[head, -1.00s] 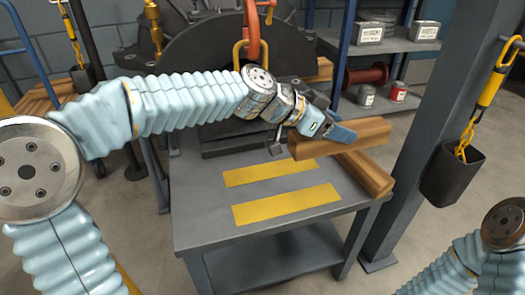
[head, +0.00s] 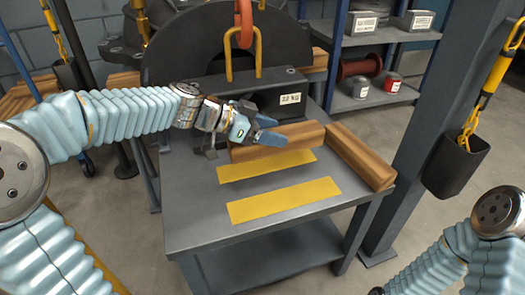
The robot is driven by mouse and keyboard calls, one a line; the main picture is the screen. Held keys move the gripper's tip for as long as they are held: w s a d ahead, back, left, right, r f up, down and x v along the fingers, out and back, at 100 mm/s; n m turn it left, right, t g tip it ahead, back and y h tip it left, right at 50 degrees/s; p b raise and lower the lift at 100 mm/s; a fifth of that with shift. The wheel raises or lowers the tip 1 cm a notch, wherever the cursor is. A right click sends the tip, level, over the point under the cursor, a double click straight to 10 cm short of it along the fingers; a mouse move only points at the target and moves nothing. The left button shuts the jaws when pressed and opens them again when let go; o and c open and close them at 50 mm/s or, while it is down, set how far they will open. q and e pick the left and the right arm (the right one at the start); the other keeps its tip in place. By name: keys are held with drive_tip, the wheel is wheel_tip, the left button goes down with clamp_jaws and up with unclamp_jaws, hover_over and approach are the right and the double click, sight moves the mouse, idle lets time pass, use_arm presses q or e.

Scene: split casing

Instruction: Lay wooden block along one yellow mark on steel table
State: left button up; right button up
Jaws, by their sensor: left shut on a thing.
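A wooden block (head: 295,136) is held in my left gripper (head: 266,132), whose blue fingers are shut on it near its left part. The block lies roughly in line with the far yellow mark (head: 285,162), just behind and over its far edge; I cannot tell whether it touches the table. The near yellow mark (head: 285,200) is bare. The steel table (head: 190,215) carries both marks. A second wooden block (head: 362,158) lies at the table's right edge, slanting toward the front right corner. My right gripper is out of view; only its arm shows at the lower right.
A dark casing with a yellow lifting loop (head: 243,58) and a red hook (head: 243,22) stands behind the table. A grey column (head: 435,100) with a black bin (head: 455,168) rises to the right. The table's front is clear.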

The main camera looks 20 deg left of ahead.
use_arm(q)
drive_tip(key=shift+a+f, duration=0.5)
drive_tip(key=shift+f, duration=0.1)
drive_tip(key=f, duration=0.2)
drive_tip(key=a+f+b, duration=0.1)
drive_tip(key=f, duration=0.1)
drive_tip(key=o, duration=1.3)
drive_tip(key=shift+s, duration=0.1)
drive_tip(key=v, duration=0.7)
drive_tip(key=shift+s+a, duration=0.15)
